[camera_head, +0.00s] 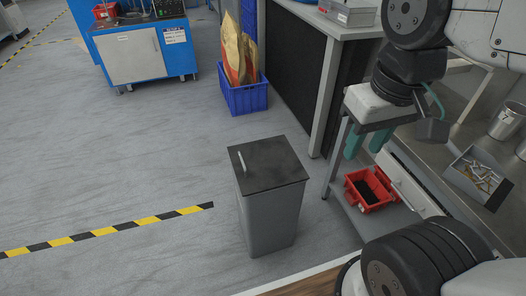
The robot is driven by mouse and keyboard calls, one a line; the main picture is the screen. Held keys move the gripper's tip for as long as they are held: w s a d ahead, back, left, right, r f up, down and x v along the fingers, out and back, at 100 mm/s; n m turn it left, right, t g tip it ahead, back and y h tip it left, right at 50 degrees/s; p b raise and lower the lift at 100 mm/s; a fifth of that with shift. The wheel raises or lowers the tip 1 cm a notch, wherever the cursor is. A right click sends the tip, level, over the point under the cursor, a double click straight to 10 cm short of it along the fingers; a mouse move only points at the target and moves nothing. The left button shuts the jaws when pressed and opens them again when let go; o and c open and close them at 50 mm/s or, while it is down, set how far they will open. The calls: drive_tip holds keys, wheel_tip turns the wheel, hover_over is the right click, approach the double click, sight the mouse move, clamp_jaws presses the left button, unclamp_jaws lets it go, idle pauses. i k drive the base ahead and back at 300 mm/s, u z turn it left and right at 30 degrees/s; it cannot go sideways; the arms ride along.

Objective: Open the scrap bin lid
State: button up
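The scrap bin (270,218) is a tall grey box standing upright on the floor near the middle of the view. Its dark lid (272,166) lies flat over the top and is shut. A short pale handle (242,161) sits on the lid near its left edge. My gripper (364,150) hangs to the right of the bin, with two teal fingers pointing down and a gap between them. It is open, holds nothing visible and is apart from the lid.
A workbench with a metal top (486,143) runs along the right side, with a red tray (371,190) on a lower shelf. A blue crate (244,98) with sacks stands behind the bin. A blue cabinet (178,50) stands at upper left. The floor left of the bin is clear.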

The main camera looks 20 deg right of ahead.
sight(265, 164)
drive_tip(key=i, duration=0.75)
drive_tip(key=k, duration=1.3)
drive_tip(key=u, duration=0.6)
drive_tip(key=i, duration=1)
drive_tip(key=z, duration=0.6)
